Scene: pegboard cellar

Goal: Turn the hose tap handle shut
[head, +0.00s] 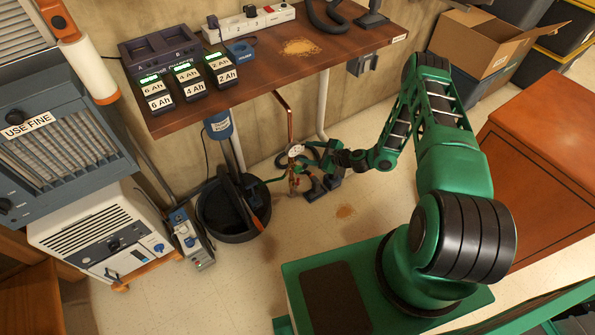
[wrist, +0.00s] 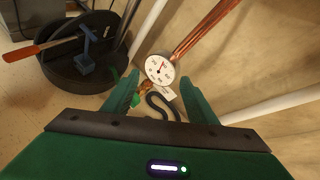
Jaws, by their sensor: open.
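The hose tap shows in the wrist view as a small brass body (wrist: 146,87) below a round white pressure gauge (wrist: 160,68) at the foot of a copper pipe (wrist: 205,30). A small green piece beside the left finger may be its handle; I cannot tell clearly. A pale tag hangs by the tap, with a dark curved hose (wrist: 157,103) below. My gripper (wrist: 159,79) is open, its two green fingers on either side of the tap and gauge in the picture. I cannot tell whether they touch anything. In the head view, my gripper (head: 312,168) is beside the gauge (head: 296,150), under the bench.
A black tub (head: 233,212) stands on the floor left of the tap. The wooden bench (head: 270,70) with battery chargers overhangs this area. A white pipe (head: 323,105) runs down close by. A brown cabinet (head: 545,165) is at right; open floor lies in front.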

